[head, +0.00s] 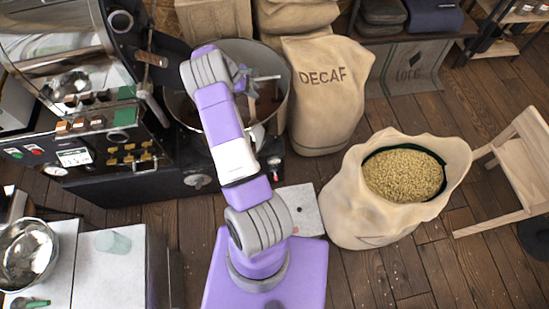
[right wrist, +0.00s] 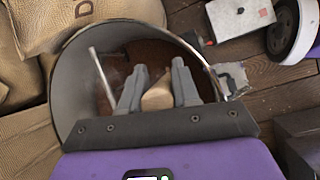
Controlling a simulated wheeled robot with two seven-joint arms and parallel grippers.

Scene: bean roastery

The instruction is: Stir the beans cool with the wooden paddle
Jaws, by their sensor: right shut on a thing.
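The round metal cooling bin (head: 285,72) stands in front of the roaster, with dark brown beans (head: 267,103) showing inside. My right arm reaches over it and hides much of it. In the right wrist view, my right gripper (right wrist: 158,75) is over the bin (right wrist: 70,82), its two grey fingers shut on the wooden paddle (right wrist: 157,98). Only a short, pale wooden part of the paddle shows between the fingers; its lower end is hidden. Brown beans (right wrist: 150,52) lie beyond the fingers. A thin metal bar (right wrist: 102,75) stands in the bin, left of the fingers. My left gripper is not in view.
The black roaster (head: 120,165) fills the left. A DECAF sack (head: 325,85) stands close at the bin's right. An open sack (head: 345,205) of pale beans and a wooden chair (head: 515,165) stand farther right. A counter (head: 115,275) with a steel bowl (head: 28,252) is at lower left.

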